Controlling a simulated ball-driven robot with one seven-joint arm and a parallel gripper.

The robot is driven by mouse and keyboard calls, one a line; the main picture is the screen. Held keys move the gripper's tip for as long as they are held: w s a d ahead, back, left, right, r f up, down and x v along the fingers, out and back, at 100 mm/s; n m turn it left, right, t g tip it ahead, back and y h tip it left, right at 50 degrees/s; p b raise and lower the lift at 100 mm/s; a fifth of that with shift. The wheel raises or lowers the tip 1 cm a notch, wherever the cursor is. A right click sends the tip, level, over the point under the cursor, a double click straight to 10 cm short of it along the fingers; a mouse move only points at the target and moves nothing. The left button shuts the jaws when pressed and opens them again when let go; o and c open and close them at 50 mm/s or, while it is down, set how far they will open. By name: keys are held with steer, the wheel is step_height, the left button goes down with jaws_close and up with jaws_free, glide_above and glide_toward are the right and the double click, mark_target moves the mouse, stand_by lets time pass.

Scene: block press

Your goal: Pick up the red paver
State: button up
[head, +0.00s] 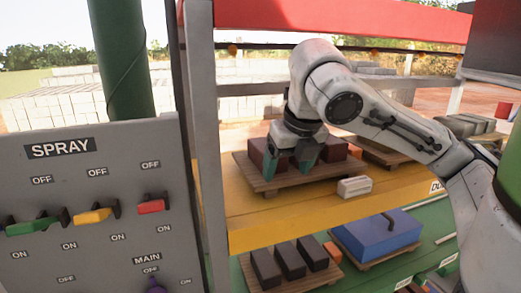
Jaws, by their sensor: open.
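Several dark red pavers stand on a wooden pallet (280,182) on the yellow shelf. One red paver (258,150) shows left of my gripper and another red paver (335,150) shows to its right. My gripper (291,167) points down over the pallet, open, its two teal fingers spread among the pavers. A dark red surface shows between the fingers. I cannot tell whether the fingers touch a paver. My gripper and wrist hide part of the row.
A small white block (355,186) lies on the yellow shelf. Below are dark blocks (290,262), an orange block (332,251) and a blue case (378,232). A grey SPRAY panel (95,215) and a shelf post (207,140) stand left. A red beam (340,17) runs above.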

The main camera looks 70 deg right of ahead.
mark_target(256, 146)
steer(key=w+d+p, duration=0.1)
steer(key=w+d, duration=0.3)
steer(key=shift+w+d+p, duration=0.1)
steer(key=shift+d+p, duration=0.25)
steer(key=w+d+p, duration=0.1)
steer(key=w+d, duration=0.2)
steer(key=shift+d+r, duration=0.1)
steer(key=shift+d, duration=0.05)
steer(key=shift+w+d+f+p, duration=0.15)
steer(key=shift+d+f+p, duration=0.1)
steer(key=shift+p, duration=0.1)
steer(key=shift+f, duration=0.4)
steer(key=shift+f, duration=0.15)
steer(key=c, duration=1.4)
steer(key=shift+w, duration=0.1)
jaws_close()
